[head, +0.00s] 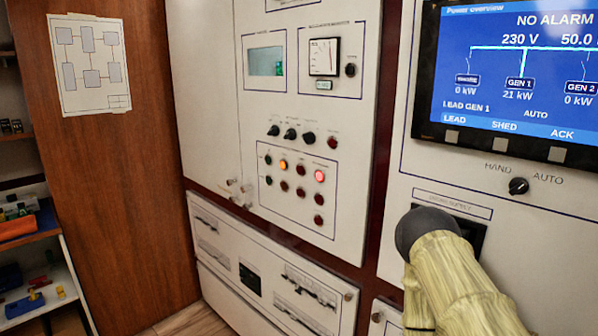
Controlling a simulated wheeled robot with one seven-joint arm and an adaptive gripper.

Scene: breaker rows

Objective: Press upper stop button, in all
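A button panel (299,189) sits on the white cabinet door, left of centre in the head view. It has several small round buttons or lamps in rows. One lamp glows orange (283,164) and one glows red (319,176). Dark red round buttons include one at the upper right (332,142), one below the red lamp (319,198) and a lowest one (318,220). Their labels are too small to read, so I cannot tell which is the upper stop button. My arm, in a pale streaked cover with a dark rounded end, fills the lower right. My gripper's fingers do not show.
Black rotary knobs (290,133) lie above the buttons. A blue display (515,72) reads NO ALARM, with a HAND/AUTO switch (518,186) below it. My arm partly covers a dark panel opening (471,236). Shelves (40,280) stand left of a brown wooden panel (125,160).

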